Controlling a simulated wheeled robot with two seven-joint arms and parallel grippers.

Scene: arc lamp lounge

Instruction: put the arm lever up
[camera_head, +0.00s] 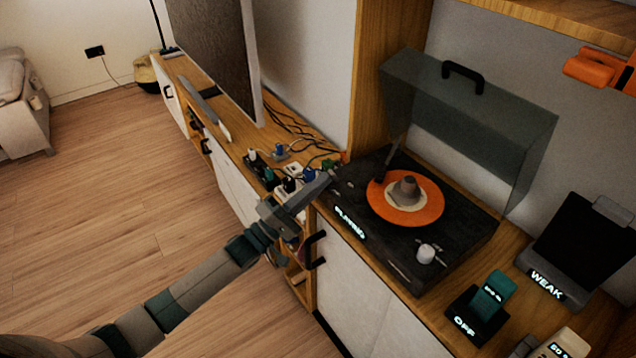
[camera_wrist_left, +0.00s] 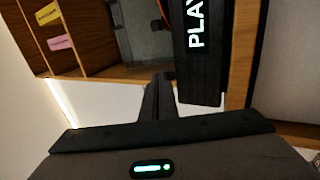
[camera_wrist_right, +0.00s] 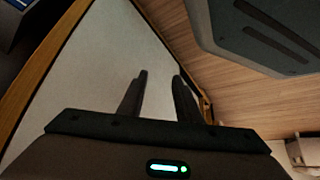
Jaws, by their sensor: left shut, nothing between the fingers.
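The black turntable (camera_head: 352,208) stands on the wooden cabinet with an orange record (camera_head: 420,212) on it and "PLAYING" lit on its front edge. A dark slim arm (camera_head: 388,162) stands tilted at the record's far left; I cannot tell whether it is the arm lever. My left gripper (camera_head: 328,179) is shut and empty at the turntable's left corner; whether it touches is unclear. In the left wrist view its fingers (camera_wrist_left: 158,90) are together beside the front edge (camera_wrist_left: 200,60) reading "PLAY". My right gripper (camera_wrist_right: 161,85) is open and empty, before a pale panel.
The tinted lid (camera_head: 470,120) is raised behind the turntable. A pale knob (camera_head: 426,253) sits at its front right. Small plugs and cables (camera_head: 290,165) crowd the shelf left of it. A green "OFF" switch (camera_head: 492,295) and a dark "WEAK" device (camera_head: 575,240) stand to the right.

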